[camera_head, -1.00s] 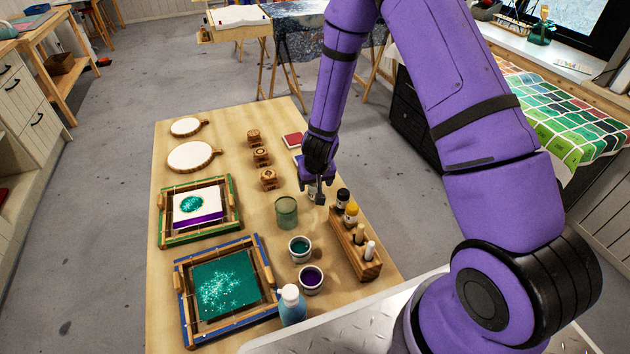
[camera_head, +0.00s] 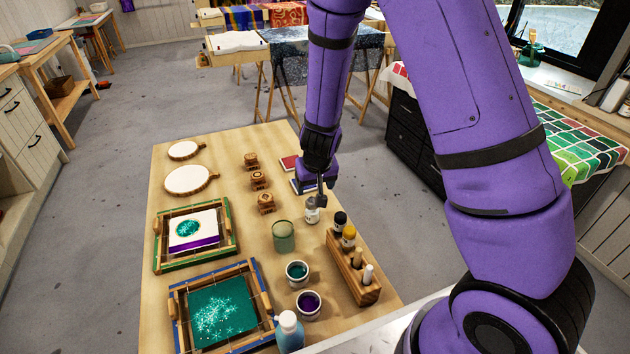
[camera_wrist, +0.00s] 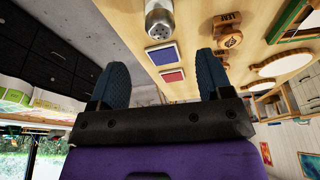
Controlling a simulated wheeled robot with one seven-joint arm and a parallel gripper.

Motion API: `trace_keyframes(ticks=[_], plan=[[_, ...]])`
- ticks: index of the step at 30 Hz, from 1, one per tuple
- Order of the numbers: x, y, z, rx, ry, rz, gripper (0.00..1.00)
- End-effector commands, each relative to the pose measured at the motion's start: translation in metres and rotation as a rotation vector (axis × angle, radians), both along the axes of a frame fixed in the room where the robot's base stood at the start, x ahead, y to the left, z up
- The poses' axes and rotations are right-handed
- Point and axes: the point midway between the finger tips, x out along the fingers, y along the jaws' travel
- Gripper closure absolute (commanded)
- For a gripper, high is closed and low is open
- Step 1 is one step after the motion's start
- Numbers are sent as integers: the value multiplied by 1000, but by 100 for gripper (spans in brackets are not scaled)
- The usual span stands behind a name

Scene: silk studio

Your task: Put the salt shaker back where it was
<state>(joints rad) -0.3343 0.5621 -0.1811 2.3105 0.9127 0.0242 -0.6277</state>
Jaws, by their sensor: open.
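The salt shaker (camera_head: 312,214) is a small whitish container standing upright on the wooden table (camera_head: 225,145), behind the block holding bottles. In the wrist view its perforated metal top and clear body show as the salt shaker (camera_wrist: 159,20) at the upper edge, beyond the fingertips. My gripper (camera_head: 321,196) is above and close to the shaker in the head view. In the wrist view my gripper (camera_wrist: 161,78) has its two dark blue fingers wide apart, with nothing between them. The shaker is apart from the fingers there.
A wooden block (camera_head: 352,272) with bottles stands right of the shaker. A green glass jar (camera_head: 284,238) is to its left. Red and blue pads (camera_head: 290,163) lie behind it, partly hidden by my arm. Carved stamps (camera_head: 258,180) and screen frames (camera_head: 180,262) lie further left.

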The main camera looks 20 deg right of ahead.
Motion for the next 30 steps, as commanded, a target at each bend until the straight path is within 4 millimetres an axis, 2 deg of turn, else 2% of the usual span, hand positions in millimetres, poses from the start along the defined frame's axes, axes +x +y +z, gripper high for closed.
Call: trace_keyframes(ticks=[4, 13, 17, 23, 30], plan=[[-2, 1, 9, 1, -1, 0, 28], [-4, 1, 15, 4, -1, -1, 28], [-4, 2, 32, 33, -13, 3, 28], [-14, 7, 94, 133, -45, 32, 28], [-44, 4, 174, 220, -80, 83, 28]])
